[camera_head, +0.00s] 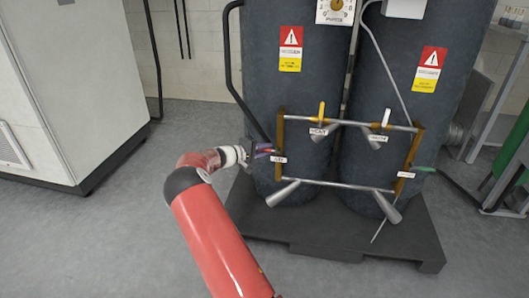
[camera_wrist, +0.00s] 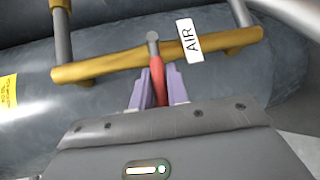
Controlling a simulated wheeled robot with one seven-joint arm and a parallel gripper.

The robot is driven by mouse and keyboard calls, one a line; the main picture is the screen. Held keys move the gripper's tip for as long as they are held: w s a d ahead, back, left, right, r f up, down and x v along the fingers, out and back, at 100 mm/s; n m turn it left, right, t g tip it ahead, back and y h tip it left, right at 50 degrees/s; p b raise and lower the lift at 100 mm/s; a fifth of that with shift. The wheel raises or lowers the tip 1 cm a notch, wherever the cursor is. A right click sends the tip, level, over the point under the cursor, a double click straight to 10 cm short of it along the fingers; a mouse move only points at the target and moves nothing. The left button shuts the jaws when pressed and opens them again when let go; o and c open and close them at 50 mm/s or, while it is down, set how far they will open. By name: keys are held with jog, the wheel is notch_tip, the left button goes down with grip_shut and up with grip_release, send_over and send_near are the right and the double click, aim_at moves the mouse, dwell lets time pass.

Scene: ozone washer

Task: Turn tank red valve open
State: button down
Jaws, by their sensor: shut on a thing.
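The red valve handle (camera_wrist: 157,76) shows in the wrist view, reaching from a grey valve stem on a yellow pipe down between my fingers. My gripper (camera_wrist: 158,90) is shut on the red handle, with one purple finger on each side of it. A white label reading AIR (camera_wrist: 190,40) is on the yellow pipe just right of the handle. In the head view my gripper (camera_head: 264,151) is at the left upright of the pipe frame, and the handle is mostly hidden between the fingers. Two dark grey tanks (camera_head: 293,105) stand behind the frame.
A yellow handle (camera_head: 321,112) and a white handle (camera_head: 385,118) sit on the upper pipe. A green handle (camera_head: 424,169) is at the right upright. The tanks stand on a dark pallet (camera_head: 330,235). A large white cabinet (camera_head: 75,80) is at the left, with clear floor between.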

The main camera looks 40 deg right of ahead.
jog(key=shift+s+d+r+m+t+y+b, duration=0.15)
jog(key=shift+r+m+t+y+b, duration=0.55)
jog(key=shift+m+y+b, duration=0.45)
jog(key=shift+s+d+r+m+t+y+b, duration=0.15)
jog(key=shift+r+m+t+y+b, duration=0.15)
jog(key=shift+y+b, duration=0.15)
jog(key=shift+s+d+r+m+t+y+b, duration=0.1)
jog(key=shift+r+m+t+y+b, duration=0.2)
jog(key=shift+y, duration=0.2)
jog(key=shift+a, duration=0.1)
jog(key=c, duration=1.4)
grip_release()
jog(key=shift+o, duration=0.2)
